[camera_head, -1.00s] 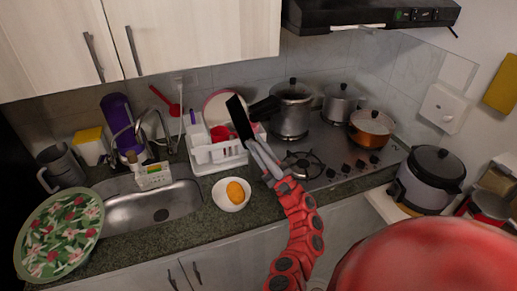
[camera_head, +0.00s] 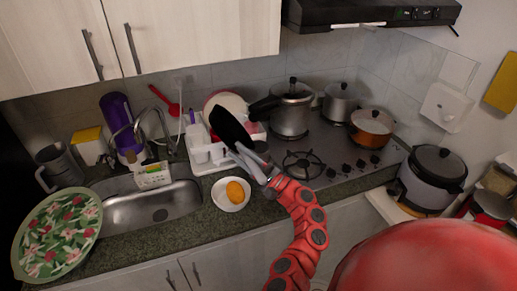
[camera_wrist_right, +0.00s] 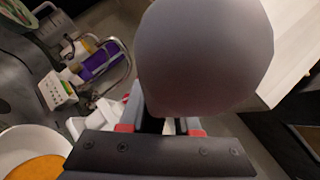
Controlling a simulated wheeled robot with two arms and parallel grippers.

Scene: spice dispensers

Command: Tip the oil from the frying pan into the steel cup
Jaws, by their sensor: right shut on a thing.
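The dark frying pan (camera_head: 230,129) is held up in front of the dish rack, tilted with its round face partly turned toward the head view. My right gripper (camera_head: 252,163) is shut on it, over the counter. In the right wrist view the pan's broad grey disc (camera_wrist_right: 205,55) stands beyond the gripper (camera_wrist_right: 160,125). I cannot make out any oil. A grey metal-looking cup with a handle (camera_head: 60,165) stands upright at the far left of the counter, well apart from the pan. My left gripper is not in view.
A white bowl with an orange fruit (camera_head: 230,202) sits below the gripper. The sink (camera_head: 135,212) lies between it and the cup. A white dish rack (camera_head: 200,148) is behind the pan, several pots stand on the stove (camera_head: 325,150), and a floral plate (camera_head: 58,235) is at left.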

